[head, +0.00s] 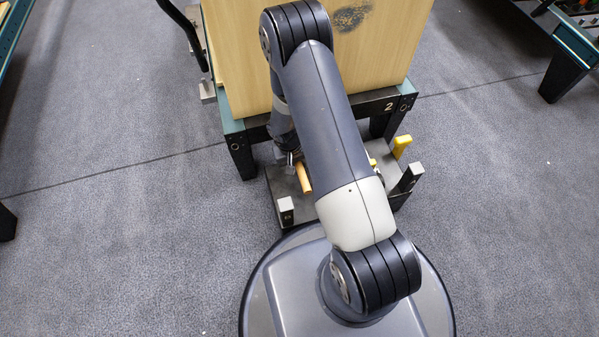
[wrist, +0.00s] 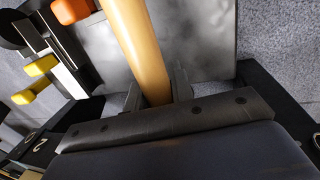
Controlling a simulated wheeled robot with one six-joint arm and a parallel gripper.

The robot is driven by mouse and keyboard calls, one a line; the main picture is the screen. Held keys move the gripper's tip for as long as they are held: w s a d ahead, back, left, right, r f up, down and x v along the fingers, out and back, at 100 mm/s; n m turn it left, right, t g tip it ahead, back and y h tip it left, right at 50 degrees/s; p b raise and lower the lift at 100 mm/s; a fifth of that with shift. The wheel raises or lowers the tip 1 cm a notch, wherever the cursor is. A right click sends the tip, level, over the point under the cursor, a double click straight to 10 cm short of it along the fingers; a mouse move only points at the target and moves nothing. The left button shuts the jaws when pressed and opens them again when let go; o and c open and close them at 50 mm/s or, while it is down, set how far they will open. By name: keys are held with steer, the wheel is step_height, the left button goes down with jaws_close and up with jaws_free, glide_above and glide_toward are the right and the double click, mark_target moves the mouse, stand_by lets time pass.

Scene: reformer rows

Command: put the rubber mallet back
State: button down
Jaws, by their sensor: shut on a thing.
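A tan wooden handle (wrist: 138,45), likely the rubber mallet's, runs from between my fingers out of the top of the wrist view. My gripper (wrist: 157,92) is shut on it, one finger on each side. In the head view the handle (head: 303,178) shows as a short tan stick beside my gripper (head: 291,158), above or at a low dark tray (head: 282,185). The mallet's head is not clearly visible in either view. Whether the handle touches the tray cannot be told.
The tray has upright grey-topped corner blocks (head: 285,204). A yellow piece (head: 401,145) stands at its right. Behind is a bench numbered 2 with a wooden panel (head: 225,45). An orange piece (wrist: 70,10) and yellow pieces (wrist: 40,66) lie left of the handle. Carpet (head: 120,230) is clear on both sides.

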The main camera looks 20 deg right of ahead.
mark_target(298, 182)
step_height(298, 182, down, 8)
steer(key=b, duration=0.3)
steer(key=shift+f, duration=0.1)
steer(key=shift+f, duration=0.15)
steer(key=c, duration=1.2)
jaws_free()
steer(key=shift+c, duration=0.2)
step_height(298, 182, up, 12)
steer(key=a+p, duration=0.2)
steer(key=p, duration=0.3)
steer(key=shift+a, duration=0.2)
